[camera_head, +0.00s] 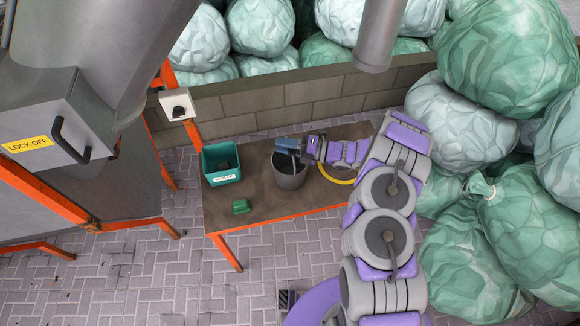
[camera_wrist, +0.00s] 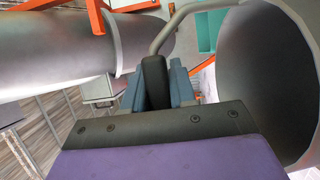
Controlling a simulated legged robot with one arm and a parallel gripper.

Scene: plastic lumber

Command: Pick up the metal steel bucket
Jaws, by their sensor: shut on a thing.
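The grey metal steel bucket (camera_head: 291,180) stands upright on the brown table in the head view, its open top facing up. I cannot tell whether its base touches the table. My gripper (camera_head: 290,146) is over the bucket's rim, reaching in from the right. In the wrist view the bucket (camera_wrist: 275,75) fills the right side. Its wire handle (camera_wrist: 178,20) has a black grip (camera_wrist: 155,82), which sits between the blue-grey fingers of my gripper (camera_wrist: 157,88). The gripper is shut on this handle. The fingertips are partly hidden by the grip.
A teal bin (camera_head: 221,165) and a small green block (camera_head: 241,206) lie on the table (camera_head: 255,208) left of the bucket. A low block wall (camera_head: 310,98) stands behind. Large green bags (camera_head: 505,60) crowd the right. A grey machine (camera_head: 75,120) stands left.

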